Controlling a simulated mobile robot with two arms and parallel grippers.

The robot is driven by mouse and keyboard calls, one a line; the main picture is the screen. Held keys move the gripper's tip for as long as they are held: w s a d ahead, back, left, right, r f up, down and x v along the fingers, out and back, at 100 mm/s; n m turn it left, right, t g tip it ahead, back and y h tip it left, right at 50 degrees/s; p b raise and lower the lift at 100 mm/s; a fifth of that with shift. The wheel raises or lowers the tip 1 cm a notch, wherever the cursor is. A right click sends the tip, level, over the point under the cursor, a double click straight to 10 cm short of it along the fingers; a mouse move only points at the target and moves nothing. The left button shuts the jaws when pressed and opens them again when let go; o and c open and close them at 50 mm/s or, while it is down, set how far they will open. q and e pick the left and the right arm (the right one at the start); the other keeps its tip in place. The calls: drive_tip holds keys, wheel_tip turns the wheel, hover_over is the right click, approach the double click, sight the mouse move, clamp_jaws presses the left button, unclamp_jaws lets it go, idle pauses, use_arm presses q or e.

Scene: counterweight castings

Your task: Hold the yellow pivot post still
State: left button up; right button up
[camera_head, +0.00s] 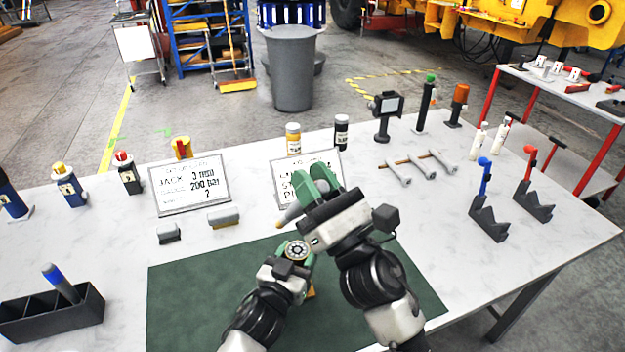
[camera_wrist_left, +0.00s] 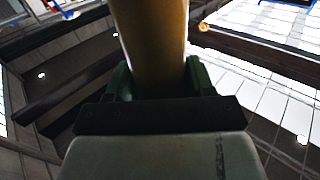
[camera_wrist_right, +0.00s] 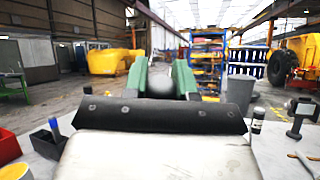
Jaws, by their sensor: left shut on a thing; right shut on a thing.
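The yellow pivot post (camera_wrist_left: 152,35) stands between the green fingers of my left gripper (camera_wrist_left: 158,78) in the left wrist view. In the head view my left gripper (camera_head: 297,256) is over the green mat (camera_head: 190,300). A round, dark-and-pale ringed top (camera_head: 297,250) shows between its fingers, and a small yellow part (camera_head: 311,292) shows below; the rest of the post is hidden. My right gripper (camera_head: 316,183) is just above and beyond, shut on a grey thing with a tan tip (camera_head: 282,222). In the right wrist view its rounded grey end (camera_wrist_right: 157,78) shows between the fingers.
Two sign cards (camera_head: 190,184) stand behind the mat, one partly hidden by my right gripper. Two small grey blocks (camera_head: 223,217) lie before the left card. A black box (camera_head: 50,318) holds a blue-capped marker at left. Dark notched stands (camera_head: 488,220) are at right.

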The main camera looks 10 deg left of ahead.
drive_tip(key=shift+f, duration=3.45)
drive_tip(key=shift+w+d+f, duration=0.55)
drive_tip(key=shift+w+d, duration=1.05)
drive_tip(key=shift+d, duration=1.15)
drive_tip(key=s+a, duration=0.3)
drive_tip(key=a, duration=0.3)
drive_tip(key=shift+w+d, duration=1.75)
drive_tip(key=shift+d, duration=0.85)
drive_tip(key=shift+s+a, duration=1.45)
drive_tip(key=shift+a, duration=1.2)
drive_tip(key=shift+r, duration=4.1)
